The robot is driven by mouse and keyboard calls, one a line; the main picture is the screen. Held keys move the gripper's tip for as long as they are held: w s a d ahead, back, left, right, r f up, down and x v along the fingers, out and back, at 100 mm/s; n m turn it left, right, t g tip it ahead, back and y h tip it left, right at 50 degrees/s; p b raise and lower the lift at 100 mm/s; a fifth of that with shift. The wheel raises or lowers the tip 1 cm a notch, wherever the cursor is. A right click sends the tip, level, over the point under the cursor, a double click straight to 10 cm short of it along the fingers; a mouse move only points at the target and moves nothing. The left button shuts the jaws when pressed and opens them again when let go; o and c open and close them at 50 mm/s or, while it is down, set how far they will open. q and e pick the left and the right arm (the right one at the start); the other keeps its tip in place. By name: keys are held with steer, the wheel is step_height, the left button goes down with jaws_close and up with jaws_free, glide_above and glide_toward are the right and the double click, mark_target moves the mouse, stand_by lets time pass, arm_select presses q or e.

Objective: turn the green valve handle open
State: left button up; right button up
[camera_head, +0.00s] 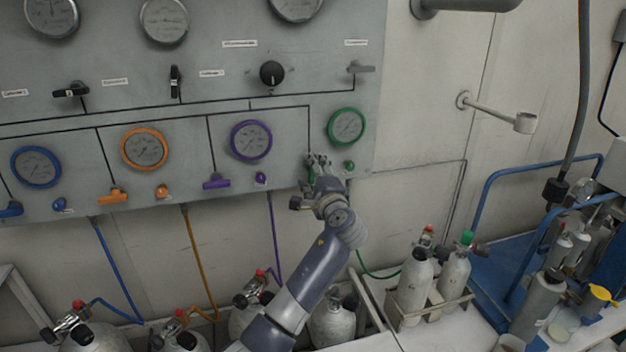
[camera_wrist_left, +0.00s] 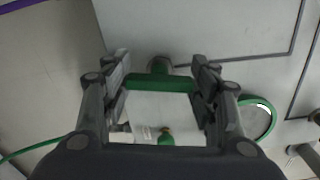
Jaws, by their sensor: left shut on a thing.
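The green valve handle (camera_wrist_left: 158,83) shows in the left wrist view as a green bar between the two fingers. My left gripper (camera_wrist_left: 160,80) is shut on it, with a finger at each end of the bar. In the head view my left gripper (camera_head: 318,163) is at the panel's lower right, below the green-rimmed gauge (camera_head: 347,126), and hides most of the handle (camera_head: 311,175). A small green knob (camera_head: 349,165) is just right of the gripper; it also shows in the left wrist view (camera_wrist_left: 165,136). My right gripper is not in view.
The grey panel (camera_head: 225,70) also bears orange (camera_head: 113,196), purple (camera_head: 216,182) and blue (camera_head: 10,210) handles. Several gas cylinders (camera_head: 412,283) stand below. A wall bracket (camera_head: 495,112) juts out right of the panel. The wall between bracket and cylinders is clear.

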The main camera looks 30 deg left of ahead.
arm_select(q)
steer(key=shift+n, duration=0.3)
steer(key=o, duration=1.1)
steer(key=v, duration=1.2)
